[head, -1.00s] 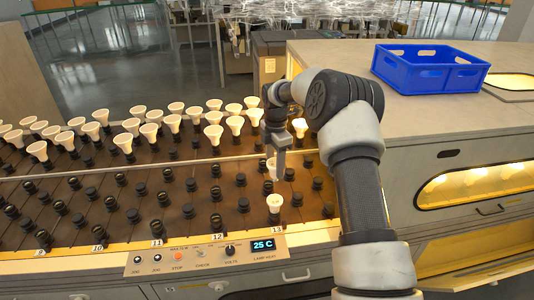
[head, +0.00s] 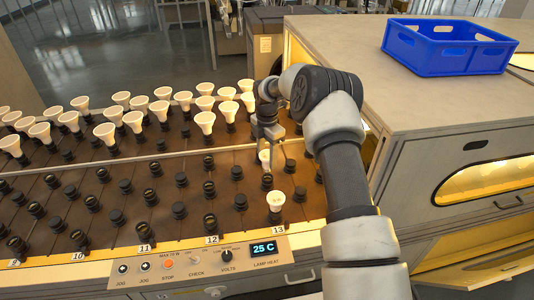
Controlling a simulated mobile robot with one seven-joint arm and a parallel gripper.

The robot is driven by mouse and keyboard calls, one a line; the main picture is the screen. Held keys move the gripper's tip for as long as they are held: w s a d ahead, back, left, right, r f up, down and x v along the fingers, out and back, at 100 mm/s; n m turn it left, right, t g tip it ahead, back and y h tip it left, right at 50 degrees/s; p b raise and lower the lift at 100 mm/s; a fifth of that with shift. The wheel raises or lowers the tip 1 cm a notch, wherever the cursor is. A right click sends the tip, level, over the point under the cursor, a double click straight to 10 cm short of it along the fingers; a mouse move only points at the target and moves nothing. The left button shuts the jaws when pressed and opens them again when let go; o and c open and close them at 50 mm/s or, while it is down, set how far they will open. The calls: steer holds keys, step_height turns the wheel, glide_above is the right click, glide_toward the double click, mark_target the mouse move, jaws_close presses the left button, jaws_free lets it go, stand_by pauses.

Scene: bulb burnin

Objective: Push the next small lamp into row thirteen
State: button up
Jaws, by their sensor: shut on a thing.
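My gripper (head: 266,143) points down over row thirteen at the right end of the dark socket board (head: 150,222). It is shut on a small white lamp (head: 264,157), partly hidden by the fingers. The held lamp is upright; I cannot tell whether its base touches a socket. Another white lamp (head: 276,198) stands upright in the front socket of row thirteen, just behind the control panel. Empty black sockets show beside and behind it.
Several larger white lamps (head: 205,120) stand in the back rows, beyond a pale rail. The control panel (head: 200,262) reads 25 C. A blue crate (head: 450,50) sits on the cabinet top at right. A lit oven window (head: 485,184) is below it.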

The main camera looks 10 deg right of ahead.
mark_target(267, 166)
steer(key=shift+f, duration=0.6)
steer(key=shift+f, duration=0.15)
steer(key=shift+f+b, duration=1.45)
steer(key=shift+f, duration=0.45)
steer(key=o, duration=1.1)
steer(key=shift+r, duration=0.1)
steer(key=shift+o, duration=0.2)
step_height(267, 166, up, 17)
steer(key=p, duration=0.1)
steer(key=shift+r, duration=0.2)
